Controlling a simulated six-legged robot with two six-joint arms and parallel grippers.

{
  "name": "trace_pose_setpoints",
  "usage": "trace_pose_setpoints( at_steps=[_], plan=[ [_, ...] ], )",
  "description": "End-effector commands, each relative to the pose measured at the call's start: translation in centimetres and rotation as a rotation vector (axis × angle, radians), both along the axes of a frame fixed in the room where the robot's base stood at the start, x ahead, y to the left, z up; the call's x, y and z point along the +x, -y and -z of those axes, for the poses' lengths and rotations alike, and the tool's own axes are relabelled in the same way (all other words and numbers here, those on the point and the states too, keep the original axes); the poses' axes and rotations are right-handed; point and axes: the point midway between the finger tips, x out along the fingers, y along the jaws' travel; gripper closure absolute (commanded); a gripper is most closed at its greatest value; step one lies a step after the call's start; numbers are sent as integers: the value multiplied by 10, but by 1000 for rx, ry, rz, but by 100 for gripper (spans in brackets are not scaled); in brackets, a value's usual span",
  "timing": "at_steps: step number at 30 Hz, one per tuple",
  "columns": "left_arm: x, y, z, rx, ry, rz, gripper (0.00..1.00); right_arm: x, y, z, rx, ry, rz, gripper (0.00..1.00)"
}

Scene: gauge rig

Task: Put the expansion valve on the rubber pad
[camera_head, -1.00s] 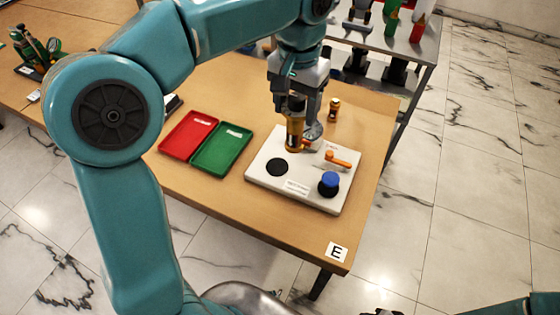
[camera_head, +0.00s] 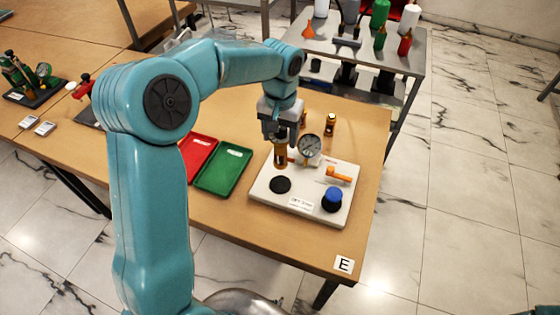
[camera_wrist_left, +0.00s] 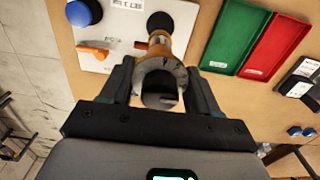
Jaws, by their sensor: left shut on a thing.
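The expansion valve (camera_head: 281,153), a brass-orange cylinder, is upright in my left gripper (camera_head: 280,138). The gripper is shut on its upper part. In the left wrist view the valve (camera_wrist_left: 160,48) shows between the fingers of the left gripper (camera_wrist_left: 159,88). The rubber pad (camera_head: 280,185) is a flat black disc on the white board. The valve is above and slightly behind it in the head view, apparently clear of it. The pad (camera_wrist_left: 160,21) also shows in the wrist view, just beyond the valve's end. My right gripper is out of view.
The white board (camera_head: 262,192) also carries a dial gauge (camera_head: 310,147), an orange lever (camera_head: 338,175) and a blue knob (camera_head: 332,197). Green (camera_head: 222,172) and red (camera_head: 197,153) trays lie left of it. A similar brass piece (camera_head: 330,125) stands behind the board.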

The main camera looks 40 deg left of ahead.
Motion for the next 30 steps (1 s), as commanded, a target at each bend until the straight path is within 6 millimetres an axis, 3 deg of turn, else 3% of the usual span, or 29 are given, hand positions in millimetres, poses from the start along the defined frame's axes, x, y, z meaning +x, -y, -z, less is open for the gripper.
trace_pose_setpoints(
  at_steps=[3,6,11,18,30],
  plan=[
    [0,0,31,0,-4,0,100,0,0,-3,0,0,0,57],
    [0,0,48,0,-1,2,100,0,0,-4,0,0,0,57],
    [0,-1,63,0,-1,2,100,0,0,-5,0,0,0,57],
    [0,-2,98,0,-2,4,100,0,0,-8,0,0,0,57],
    [0,-2,106,0,2,4,100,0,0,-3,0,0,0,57]
  ],
)
